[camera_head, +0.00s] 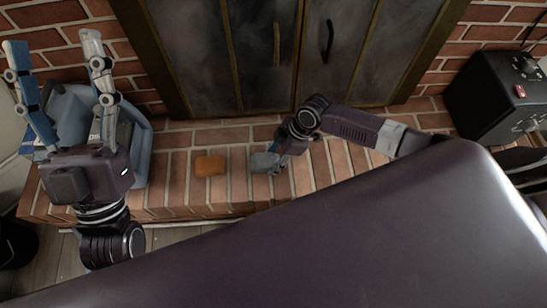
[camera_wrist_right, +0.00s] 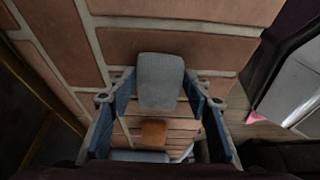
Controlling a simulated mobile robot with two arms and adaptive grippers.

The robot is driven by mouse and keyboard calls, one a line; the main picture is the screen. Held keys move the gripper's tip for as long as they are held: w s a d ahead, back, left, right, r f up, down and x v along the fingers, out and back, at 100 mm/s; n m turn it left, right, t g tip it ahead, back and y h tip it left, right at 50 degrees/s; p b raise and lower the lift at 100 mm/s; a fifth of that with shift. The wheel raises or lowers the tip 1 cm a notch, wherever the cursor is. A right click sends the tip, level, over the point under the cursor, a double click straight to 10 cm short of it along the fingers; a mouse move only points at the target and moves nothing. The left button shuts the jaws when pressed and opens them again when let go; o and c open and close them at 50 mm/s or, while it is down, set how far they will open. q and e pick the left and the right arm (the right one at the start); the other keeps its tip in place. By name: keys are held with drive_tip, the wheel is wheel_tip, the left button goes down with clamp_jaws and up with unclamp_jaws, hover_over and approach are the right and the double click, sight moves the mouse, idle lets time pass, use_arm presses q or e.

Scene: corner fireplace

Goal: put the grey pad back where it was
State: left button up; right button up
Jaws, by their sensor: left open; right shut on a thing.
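The grey pad (camera_head: 263,162) is in my right gripper (camera_head: 275,154), over the brick hearth. In the right wrist view the grey pad (camera_wrist_right: 160,80) sits between the two fingers of the right gripper (camera_wrist_right: 160,92), which is shut on it. I cannot tell whether the pad touches the bricks. My left gripper (camera_head: 54,46) is open and empty, its fingers pointing up the picture at the far left, over a blue bin.
An orange-brown block (camera_head: 210,165) lies on the brick hearth (camera_head: 185,205), left of the pad. The blue bin (camera_head: 142,150) at the left holds boxes. Dark fireplace doors (camera_head: 245,60) stand behind. A black box with knobs (camera_head: 490,105) is at the right.

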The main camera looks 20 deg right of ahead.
drive_tip(key=o, duration=1)
drive_tip(key=shift+o, duration=0.2)
drive_tip(key=shift+r, duration=0.1)
